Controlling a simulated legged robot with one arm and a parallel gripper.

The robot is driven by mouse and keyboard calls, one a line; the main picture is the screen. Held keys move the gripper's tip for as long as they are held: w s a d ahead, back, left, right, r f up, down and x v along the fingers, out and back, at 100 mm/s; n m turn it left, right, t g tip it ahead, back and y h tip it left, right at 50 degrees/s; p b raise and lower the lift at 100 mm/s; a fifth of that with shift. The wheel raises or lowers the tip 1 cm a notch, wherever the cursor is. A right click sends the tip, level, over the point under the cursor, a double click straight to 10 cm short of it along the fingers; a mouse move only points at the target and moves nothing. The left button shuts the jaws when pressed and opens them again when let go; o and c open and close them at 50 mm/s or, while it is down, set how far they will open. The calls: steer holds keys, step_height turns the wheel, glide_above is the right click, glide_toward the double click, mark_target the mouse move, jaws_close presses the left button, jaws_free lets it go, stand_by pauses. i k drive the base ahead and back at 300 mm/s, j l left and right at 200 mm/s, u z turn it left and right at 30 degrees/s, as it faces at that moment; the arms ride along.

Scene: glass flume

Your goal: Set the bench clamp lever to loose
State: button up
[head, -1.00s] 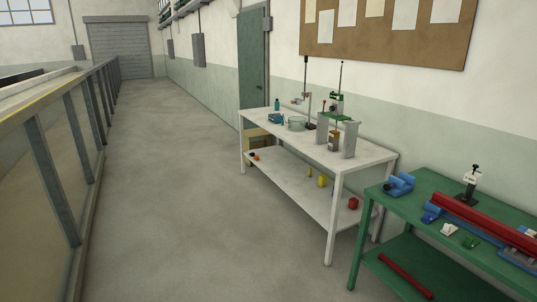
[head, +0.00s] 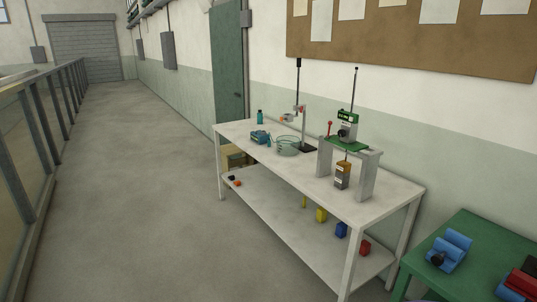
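A small red-knobbed lever (head: 330,128) stands upright at the left of a green plate (head: 348,145) that bridges two grey uprights on the white bench (head: 245,140). A green instrument (head: 347,124) with a dark round knob and a tall thin rod sits on that plate, and an orange-brown block (head: 342,175) hangs or stands between the uprights. I cannot tell whether the red-knobbed lever is the clamp lever; no readable label shows. Left of it is a stand (head: 304,125) with small orange-ended arms. My gripper is not in view.
The white bench also holds a glass dish (head: 287,147), a blue device (head: 260,137) and a teal bottle (head: 260,116). Colored blocks sit on its lower shelf (head: 270,210). A green bench (head: 470,240) with a blue fixture (head: 450,250) is at right. The floor (head: 130,190) left is clear, beside a railing (head: 45,130).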

mark_target(330, 123)
steer(key=i+z, duration=0.2)
steer(key=i, duration=0.2)
steer(key=i+j+z, duration=0.2)
steer(key=i, duration=0.15)
steer(key=i+j+z, duration=0.2)
steer(key=i, duration=0.2)
